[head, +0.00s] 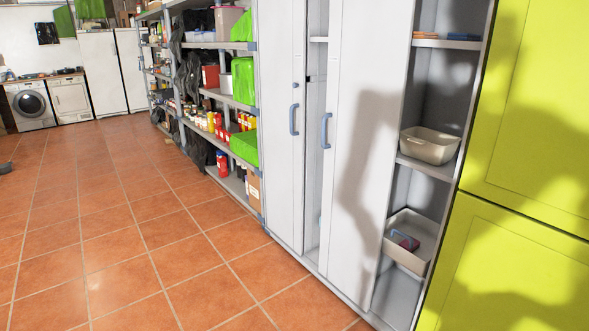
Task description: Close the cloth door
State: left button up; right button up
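A tall white cabinet stands at the centre right. Its left door (282,160) has a blue vertical handle (293,119). A second white door panel (365,120) has a blue handle (326,130) near its left edge. A narrow opening (317,180) between the two panels shows the inside and a shelf edge. To the right of the second panel, an open section shows shelves (425,168). I cannot tell which panel the task calls the cloth door. Neither gripper is in view. A dark shadow falls on the second panel.
A beige basin (430,146) and a beige tray (399,255) sit on the open shelves. A yellow-green cabinet (530,110) adjoins on the right. A loaded shelf rack (223,102) stands to the left. The tiled floor (130,230) in front is mostly clear.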

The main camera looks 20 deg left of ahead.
aim_at(369, 42)
jog(key=u, duration=0.4)
jog(key=z, duration=0.4)
jog(key=i+j+z, duration=0.6)
jog(key=j, duration=0.2)
jog(key=i+j, duration=0.15)
jog(key=j, duration=0.15)
jog(key=i+j+z, duration=0.15)
jog(key=i+j, duration=0.1)
jog(key=j, duration=0.3)
jog(key=i+j, duration=0.15)
jog(key=j, duration=0.2)
jog(key=i+j, duration=0.2)
jog(key=j, duration=0.15)
jog(key=i+j, duration=0.15)
jog(key=j, duration=0.2)
jog(key=i+j+z, duration=0.1)
jog(key=j, duration=0.25)
jog(key=i+j, duration=0.2)
jog(key=j, duration=0.15)
jog(key=i+j, duration=0.15)
jog(key=j, duration=0.2)
jog(key=i+j, duration=0.2)
jog(key=j, duration=0.2)
